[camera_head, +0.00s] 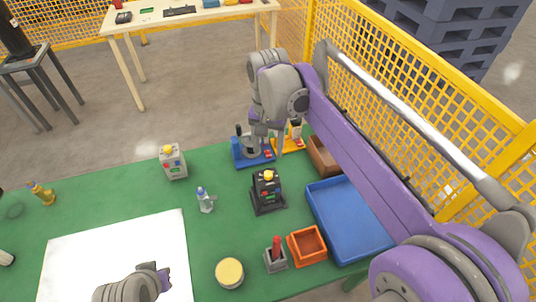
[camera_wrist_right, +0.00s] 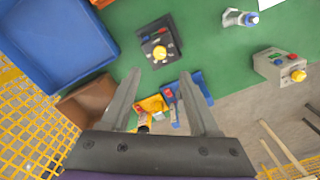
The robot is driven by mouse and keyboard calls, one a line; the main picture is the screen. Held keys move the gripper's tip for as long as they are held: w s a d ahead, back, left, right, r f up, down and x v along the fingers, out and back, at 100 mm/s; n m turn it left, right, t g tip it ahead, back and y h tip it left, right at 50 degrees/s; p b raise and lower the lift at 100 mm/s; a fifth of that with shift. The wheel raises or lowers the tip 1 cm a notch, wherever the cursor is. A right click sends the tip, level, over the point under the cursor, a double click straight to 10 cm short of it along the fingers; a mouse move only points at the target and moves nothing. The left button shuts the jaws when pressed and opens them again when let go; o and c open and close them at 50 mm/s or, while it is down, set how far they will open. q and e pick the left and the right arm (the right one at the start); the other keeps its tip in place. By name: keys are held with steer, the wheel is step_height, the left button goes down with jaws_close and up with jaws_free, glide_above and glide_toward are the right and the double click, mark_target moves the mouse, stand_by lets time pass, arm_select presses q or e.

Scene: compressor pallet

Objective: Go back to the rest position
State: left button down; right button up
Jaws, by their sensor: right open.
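My right gripper (camera_head: 267,142) hangs over the back edge of the green table (camera_head: 225,180), by a blue stand (camera_head: 253,160) and a yellow stand (camera_head: 291,143). In the right wrist view my right gripper (camera_wrist_right: 159,77) is open, its two fingers spread with nothing held between them. The yellow stand (camera_wrist_right: 152,103) and blue stand (camera_wrist_right: 195,90) show beyond and between the fingers. My left gripper (camera_head: 150,281) is low at the bottom of the head view, over the white sheet (camera_head: 115,245). Its fingers cannot be made out.
Below the right arm stand a blue tray (camera_head: 350,225), a brown box (camera_head: 322,157) and an orange bin (camera_head: 306,246). Yellow mesh fence (camera_head: 460,110) runs close along the right.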

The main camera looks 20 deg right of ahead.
steer(key=shift+r, duration=0.2)
stand_by(0.4)
steer(key=s+d+f+n+t, duration=0.2)
steer(key=s+f+n, duration=0.1)
steer(key=s+f, duration=0.4)
steer(key=s+d+f+n+t, duration=0.2)
steer(key=s+f, duration=0.5)
steer(key=s, duration=0.6)
steer(key=shift+d+n+t, duration=0.25)
steer(key=shift+n+t, duration=0.25)
steer(key=shift+t, duration=0.2)
